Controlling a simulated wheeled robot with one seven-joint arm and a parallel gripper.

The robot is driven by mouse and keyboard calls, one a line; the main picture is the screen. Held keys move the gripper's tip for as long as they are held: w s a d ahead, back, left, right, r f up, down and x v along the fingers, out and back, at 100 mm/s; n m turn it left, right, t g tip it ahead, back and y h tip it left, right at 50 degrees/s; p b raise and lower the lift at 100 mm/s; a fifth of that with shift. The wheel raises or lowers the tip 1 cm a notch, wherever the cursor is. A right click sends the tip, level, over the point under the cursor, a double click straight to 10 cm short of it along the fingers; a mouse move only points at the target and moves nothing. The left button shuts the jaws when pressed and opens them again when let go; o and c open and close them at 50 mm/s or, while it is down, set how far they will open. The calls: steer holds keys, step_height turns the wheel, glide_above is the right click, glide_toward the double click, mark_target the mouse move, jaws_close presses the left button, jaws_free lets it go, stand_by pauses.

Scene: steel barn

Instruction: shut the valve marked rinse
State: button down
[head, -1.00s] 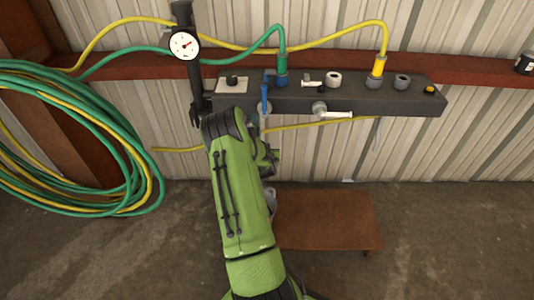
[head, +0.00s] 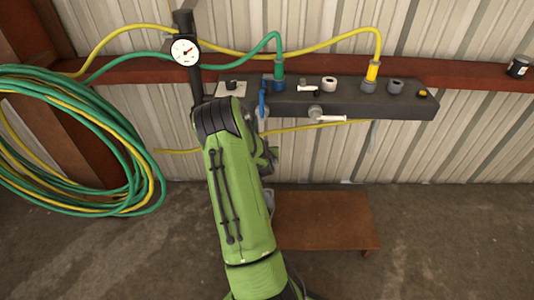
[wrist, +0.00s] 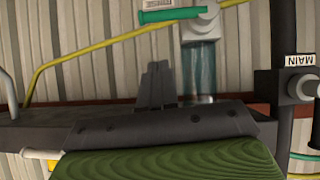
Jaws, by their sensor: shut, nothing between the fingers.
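In the head view, a dark manifold block (head: 400,109) on the wall bears a blue lever (head: 262,98), a long white lever (head: 330,117) and a smaller white lever (head: 308,88) on top. The wrist view shows a green handle (wrist: 172,15) above a clear glass cylinder (wrist: 199,70), with a label (wrist: 160,3) cut off by the frame edge. A tag reading MAIN (wrist: 299,60) is at the right. I cannot read any rinse mark. My gripper (wrist: 158,68) is shut and empty, apparently left of the glass cylinder; in the head view my arm hides it.
A pressure gauge (head: 185,51) stands on a dark pipe left of the block. Green and yellow hoses run to the block, and a large hose coil (head: 75,140) hangs at left. A low brown table (head: 325,220) stands below. A dark can (head: 518,66) sits at far right.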

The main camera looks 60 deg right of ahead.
steer(key=v, duration=0.5)
steer(key=shift+a+r+p, duration=0.15)
steer(key=shift+a+p, duration=0.1)
steer(key=shift+p, duration=0.1)
